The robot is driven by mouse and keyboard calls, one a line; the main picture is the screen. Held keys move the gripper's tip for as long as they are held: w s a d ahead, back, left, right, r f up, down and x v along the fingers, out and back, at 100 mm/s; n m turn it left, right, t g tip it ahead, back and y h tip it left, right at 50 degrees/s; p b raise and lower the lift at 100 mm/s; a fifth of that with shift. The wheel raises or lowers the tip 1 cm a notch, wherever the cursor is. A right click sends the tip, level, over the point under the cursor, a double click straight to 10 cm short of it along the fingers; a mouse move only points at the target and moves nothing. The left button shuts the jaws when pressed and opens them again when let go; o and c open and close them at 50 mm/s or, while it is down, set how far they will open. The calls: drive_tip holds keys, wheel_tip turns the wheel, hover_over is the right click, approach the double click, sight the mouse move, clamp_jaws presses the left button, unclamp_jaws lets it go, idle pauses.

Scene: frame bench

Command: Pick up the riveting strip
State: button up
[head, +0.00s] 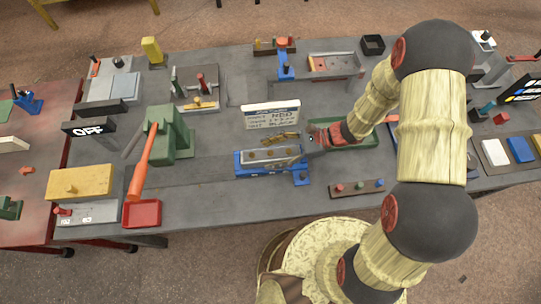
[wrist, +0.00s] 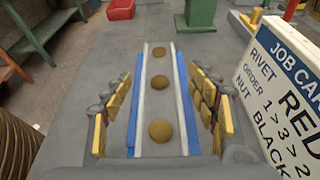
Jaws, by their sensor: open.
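The riveting strip (wrist: 160,102) is a light grey strip with three round brown spots in a row. It lies in a blue-sided holder (wrist: 136,105) on the bench. In the head view the strip (head: 270,153) is near the bench's front middle, in the blue holder (head: 262,170). My gripper (wrist: 160,118) is open, with yellow-padded fingers on either side of the strip and holder. I cannot tell whether the pads touch them. In the head view my gripper (head: 296,143) reaches in from the right, and one finger shows behind the strip.
A white job card (head: 271,116) stands close behind the strip, near my right finger in the wrist view (wrist: 285,80). A green press with an orange lever (head: 172,135) stands left. A green tray (head: 350,137) lies under my arm. A peg block (head: 357,188) is front right.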

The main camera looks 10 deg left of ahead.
drive_tip(key=shift+a+f, duration=0.1)
drive_tip(key=shift+a, duration=0.1)
drive_tip(key=shift+c, duration=0.9)
clamp_jaws()
